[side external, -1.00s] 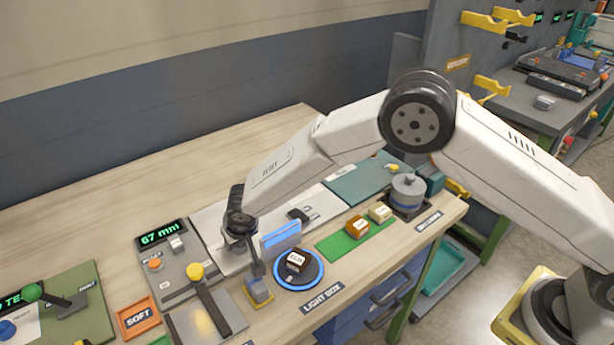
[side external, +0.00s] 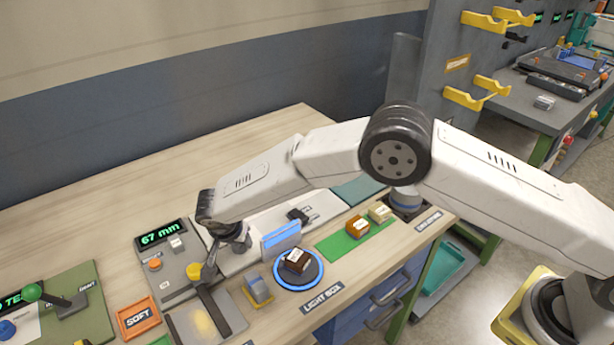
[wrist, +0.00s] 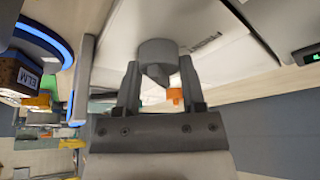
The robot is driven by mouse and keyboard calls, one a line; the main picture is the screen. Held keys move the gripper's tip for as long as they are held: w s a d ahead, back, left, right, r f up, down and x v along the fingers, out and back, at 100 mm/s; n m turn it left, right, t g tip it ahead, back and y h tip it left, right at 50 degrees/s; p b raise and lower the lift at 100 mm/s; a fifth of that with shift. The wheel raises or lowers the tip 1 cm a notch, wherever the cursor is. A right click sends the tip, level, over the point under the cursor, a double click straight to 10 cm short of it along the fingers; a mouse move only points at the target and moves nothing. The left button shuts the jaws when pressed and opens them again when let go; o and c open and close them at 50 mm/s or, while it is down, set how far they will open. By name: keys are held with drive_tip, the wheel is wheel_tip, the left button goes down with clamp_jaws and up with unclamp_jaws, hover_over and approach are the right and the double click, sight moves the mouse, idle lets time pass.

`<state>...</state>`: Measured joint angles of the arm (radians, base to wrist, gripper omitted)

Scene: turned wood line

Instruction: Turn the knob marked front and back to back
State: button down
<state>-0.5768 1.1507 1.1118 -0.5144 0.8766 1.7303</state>
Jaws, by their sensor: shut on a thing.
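The knob (wrist: 158,52) is a grey round cap in the wrist view, standing on a pale plate (wrist: 228,62). My gripper (wrist: 160,72) has a finger on either side of the knob and is shut on it. In the side view my gripper (side external: 238,242) is low over the pale plate, and the knob is hidden behind my wrist.
A light box (side external: 299,284) with a dark block marked ELM (side external: 296,260) stands to the right. A blue-lit upright panel (side external: 281,240) is close beside my gripper.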

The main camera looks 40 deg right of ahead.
sight(233, 259)
drive_tip(key=shift+s+a+f+m+g, duration=0.1)
drive_tip(key=shift+m+g, duration=0.3)
drive_tip(key=shift+m, duration=0.7)
drive_tip(key=shift+c, duration=0.9)
unclamp_jaws()
drive_tip(key=shift+h, duration=0.3)
drive_tip(key=v, duration=0.8)
